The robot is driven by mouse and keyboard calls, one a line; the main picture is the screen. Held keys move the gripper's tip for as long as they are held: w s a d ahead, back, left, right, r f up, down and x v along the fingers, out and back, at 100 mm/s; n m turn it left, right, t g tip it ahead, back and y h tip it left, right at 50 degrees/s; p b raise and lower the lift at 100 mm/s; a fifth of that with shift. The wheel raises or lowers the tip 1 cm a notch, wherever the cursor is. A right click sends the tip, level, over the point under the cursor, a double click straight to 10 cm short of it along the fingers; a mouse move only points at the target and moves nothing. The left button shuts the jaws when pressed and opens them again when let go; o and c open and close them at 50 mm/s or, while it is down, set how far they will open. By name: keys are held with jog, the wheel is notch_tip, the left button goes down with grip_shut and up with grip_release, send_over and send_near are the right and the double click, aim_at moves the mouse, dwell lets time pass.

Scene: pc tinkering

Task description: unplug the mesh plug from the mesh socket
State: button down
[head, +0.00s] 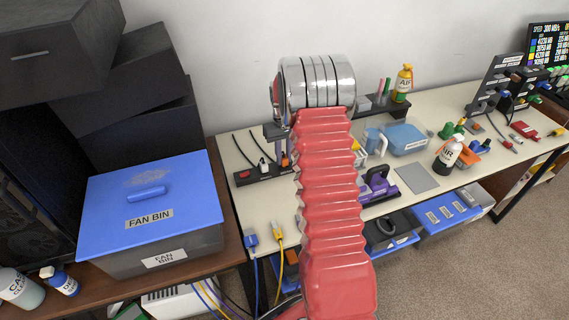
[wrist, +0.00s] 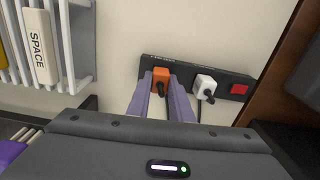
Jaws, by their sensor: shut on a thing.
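An orange plug (wrist: 161,72) with a black cord sits at a dark power strip (wrist: 223,79) on the table. My gripper (wrist: 160,83) has its two purple fingers on either side of the orange plug, shut on it. The plug appears to be seated in the strip; its underside is hidden. A white plug (wrist: 204,84) with a dark cord sits beside it in the same strip. No readable label here names the mesh plug or mesh socket. In the head view the orange plug (head: 285,160) shows just left of my red arm, which hides much of the area behind it.
A red switch (wrist: 238,89) is at the strip's end. A white rack (wrist: 62,45) with a SPACE label stands to the left in the wrist view. The blue-lidded fan bin (head: 150,206) stands left of the strip. A blue plug (head: 251,240) and yellow plug (head: 277,232) hang at the table's front.

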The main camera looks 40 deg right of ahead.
aim_at(284, 157)
jog(key=shift+r, duration=0.55)
dwell(0.4)
jog(key=shift+r, duration=1.75)
